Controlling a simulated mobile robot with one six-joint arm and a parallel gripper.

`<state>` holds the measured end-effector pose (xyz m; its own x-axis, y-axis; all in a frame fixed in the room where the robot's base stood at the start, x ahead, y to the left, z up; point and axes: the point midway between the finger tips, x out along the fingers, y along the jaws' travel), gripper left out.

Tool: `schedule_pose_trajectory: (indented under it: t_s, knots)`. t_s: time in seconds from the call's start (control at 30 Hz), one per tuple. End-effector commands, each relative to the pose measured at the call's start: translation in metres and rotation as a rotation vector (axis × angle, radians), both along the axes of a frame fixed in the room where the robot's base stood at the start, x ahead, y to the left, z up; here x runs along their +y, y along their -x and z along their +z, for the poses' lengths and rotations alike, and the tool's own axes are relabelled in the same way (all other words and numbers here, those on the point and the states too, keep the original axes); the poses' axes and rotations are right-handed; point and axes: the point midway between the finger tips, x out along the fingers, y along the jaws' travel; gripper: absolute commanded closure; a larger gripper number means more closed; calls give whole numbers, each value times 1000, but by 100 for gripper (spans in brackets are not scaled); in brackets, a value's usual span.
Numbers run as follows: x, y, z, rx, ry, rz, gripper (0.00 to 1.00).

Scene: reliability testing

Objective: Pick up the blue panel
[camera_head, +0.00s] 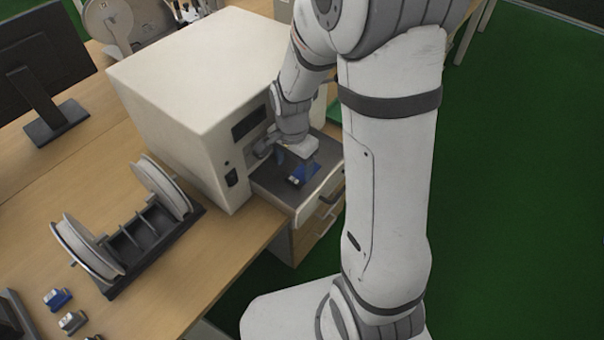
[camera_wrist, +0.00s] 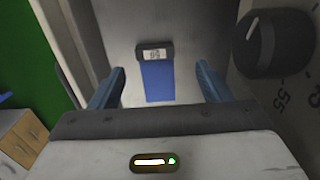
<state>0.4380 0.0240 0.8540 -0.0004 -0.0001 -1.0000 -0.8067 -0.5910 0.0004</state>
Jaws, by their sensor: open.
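The blue panel (camera_wrist: 157,82) lies flat on the grey floor of a pulled-out drawer (camera_wrist: 128,22), with a dark clip-like block bearing a white label (camera_wrist: 154,53) at its far end. In the head view the blue panel (camera_head: 303,173) shows in the open drawer of the white machine, partly hidden by my gripper. My gripper (camera_wrist: 163,78) is open, its two blue fingers on either side of the panel in the wrist view, apart from it. In the head view my gripper (camera_head: 296,160) is over the drawer. The height between fingertips and panel is hard to tell.
The white machine (camera_head: 185,85) stands directly behind the drawer; its dark dial (camera_wrist: 272,43) is close on the right in the wrist view. A spool rack (camera_head: 135,235), a monitor (camera_head: 40,65) and small blue (camera_head: 57,298) and grey parts are on the wooden table. Green floor lies right.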

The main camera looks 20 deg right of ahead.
Motion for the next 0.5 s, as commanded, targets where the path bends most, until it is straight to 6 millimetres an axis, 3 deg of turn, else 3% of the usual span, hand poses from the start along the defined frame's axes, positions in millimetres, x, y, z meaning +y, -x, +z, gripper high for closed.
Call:
schedule_pose_trajectory:
  t_s: [0.2, 0.5]
  knots:
    - [-2, 5, -33, 4, 0, 0, 29]
    - [-3, 4, -40, 0, 0, 0, 29]
